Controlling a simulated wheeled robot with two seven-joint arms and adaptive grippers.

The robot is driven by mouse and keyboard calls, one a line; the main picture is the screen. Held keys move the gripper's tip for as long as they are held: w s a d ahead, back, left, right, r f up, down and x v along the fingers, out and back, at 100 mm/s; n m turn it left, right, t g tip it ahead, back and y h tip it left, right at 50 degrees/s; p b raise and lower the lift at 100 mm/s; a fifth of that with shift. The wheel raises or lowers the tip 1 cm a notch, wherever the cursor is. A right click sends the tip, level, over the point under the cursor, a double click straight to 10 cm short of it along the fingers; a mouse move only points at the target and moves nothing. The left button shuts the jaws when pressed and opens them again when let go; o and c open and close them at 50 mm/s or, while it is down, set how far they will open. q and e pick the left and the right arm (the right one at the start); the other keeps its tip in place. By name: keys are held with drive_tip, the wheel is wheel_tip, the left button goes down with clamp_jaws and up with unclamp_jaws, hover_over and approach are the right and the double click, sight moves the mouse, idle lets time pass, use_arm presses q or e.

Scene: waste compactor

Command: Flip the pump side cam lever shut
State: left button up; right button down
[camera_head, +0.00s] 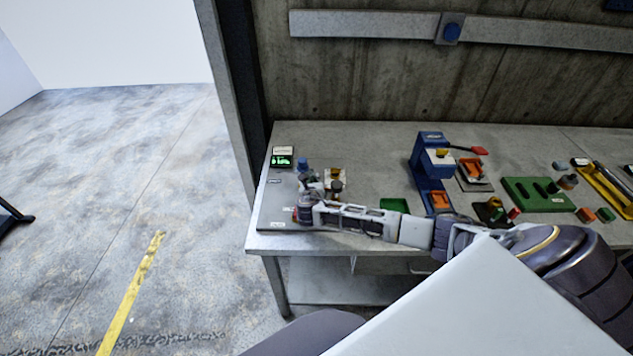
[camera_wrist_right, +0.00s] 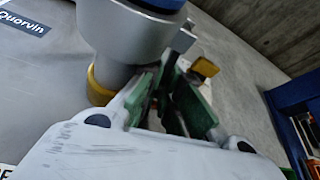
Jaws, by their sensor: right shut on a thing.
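The pump side fitting, a grey cylinder (camera_wrist_right: 130,35) with a blue top and a yellow ring below, fills the upper left of the wrist view. Its blue cap (camera_head: 303,164) shows small at the left end of the bench in the head view. A grey cam lever (camera_wrist_right: 183,41) sticks out beside the cylinder. My right gripper (camera_wrist_right: 170,90), with green finger pads, is shut on the lever close beside the cylinder. The pads hide much of the lever, so its exact angle cannot be told. My left gripper is not in view.
A small display with green digits (camera_head: 282,158) stands at the back left of the bench. A blue press-like stand (camera_head: 428,170), a green tray (camera_head: 394,205) and a green block with slots (camera_head: 538,194) stand to the right. A yellow-knobbed part (camera_wrist_right: 205,67) lies beyond the fingers.

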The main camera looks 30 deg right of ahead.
drive_tip(key=shift+a, duration=0.1)
drive_tip(key=c, duration=1.7)
unclamp_jaws()
drive_tip(key=shift+c, duration=0.2)
drive_tip(key=shift+o, duration=0.6)
drive_tip(key=shift+s, duration=0.15)
drive_tip(key=shift+r, duration=0.1)
drive_tip(key=shift+a, duration=0.2)
drive_tip(key=shift+v, duration=1.95)
drive_tip(key=shift+d+v, duration=0.2)
drive_tip(key=shift+v, duration=1.65)
drive_tip(key=shift+s, duration=0.15)
